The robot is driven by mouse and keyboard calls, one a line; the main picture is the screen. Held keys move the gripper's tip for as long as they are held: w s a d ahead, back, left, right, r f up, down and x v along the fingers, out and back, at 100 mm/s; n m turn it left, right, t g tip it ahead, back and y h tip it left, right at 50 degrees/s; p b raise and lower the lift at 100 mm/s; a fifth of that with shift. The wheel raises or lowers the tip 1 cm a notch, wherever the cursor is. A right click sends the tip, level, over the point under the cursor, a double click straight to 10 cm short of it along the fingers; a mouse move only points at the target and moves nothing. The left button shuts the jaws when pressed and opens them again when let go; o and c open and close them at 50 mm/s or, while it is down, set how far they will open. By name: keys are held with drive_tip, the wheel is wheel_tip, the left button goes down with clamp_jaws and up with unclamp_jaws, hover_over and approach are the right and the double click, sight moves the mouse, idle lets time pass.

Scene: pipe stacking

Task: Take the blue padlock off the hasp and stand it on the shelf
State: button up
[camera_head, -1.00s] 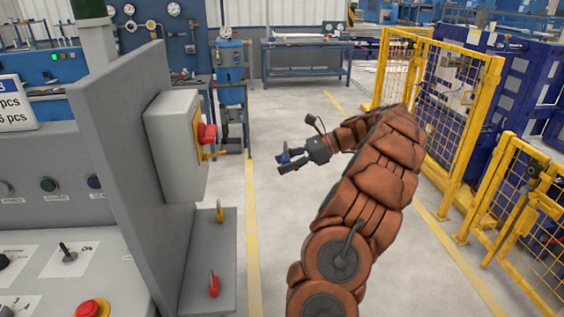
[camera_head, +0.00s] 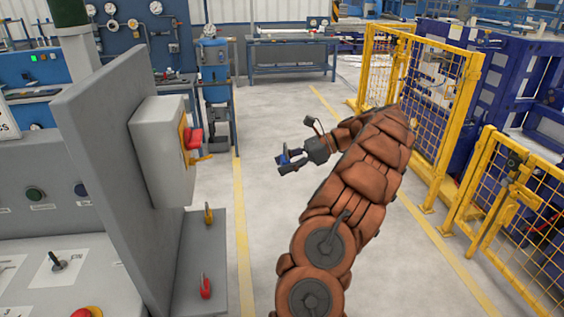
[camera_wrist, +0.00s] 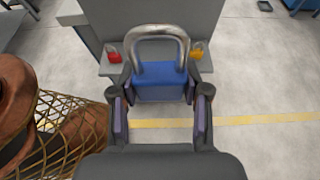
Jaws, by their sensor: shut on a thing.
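The blue padlock (camera_wrist: 161,87) has a silver shackle that points up and away in the wrist view. My gripper (camera_wrist: 160,118) is shut on its blue body, with a finger on each side. In the head view my gripper (camera_head: 287,161) holds the padlock (camera_head: 284,157) in the air, well to the right of the panel and off the hasp. The hasp (camera_head: 200,158) shows as a yellow piece on the grey switch box. The grey shelf (camera_head: 185,262) juts out below that box and carries a yellow padlock (camera_head: 208,214) and a red padlock (camera_head: 205,288).
The grey switch box (camera_head: 160,150) with its red handle (camera_head: 193,138) sticks out from the upright panel (camera_head: 105,130). Yellow mesh fencing (camera_head: 420,110) stands to the right of my arm. Between the two standing padlocks the shelf is bare.

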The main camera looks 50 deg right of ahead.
drive_tip(key=shift+s+d+p, duration=0.6)
drive_tip(key=shift+d+p, duration=0.1)
drive_tip(key=shift+p, duration=0.8)
drive_tip(key=shift+s+d, duration=0.1)
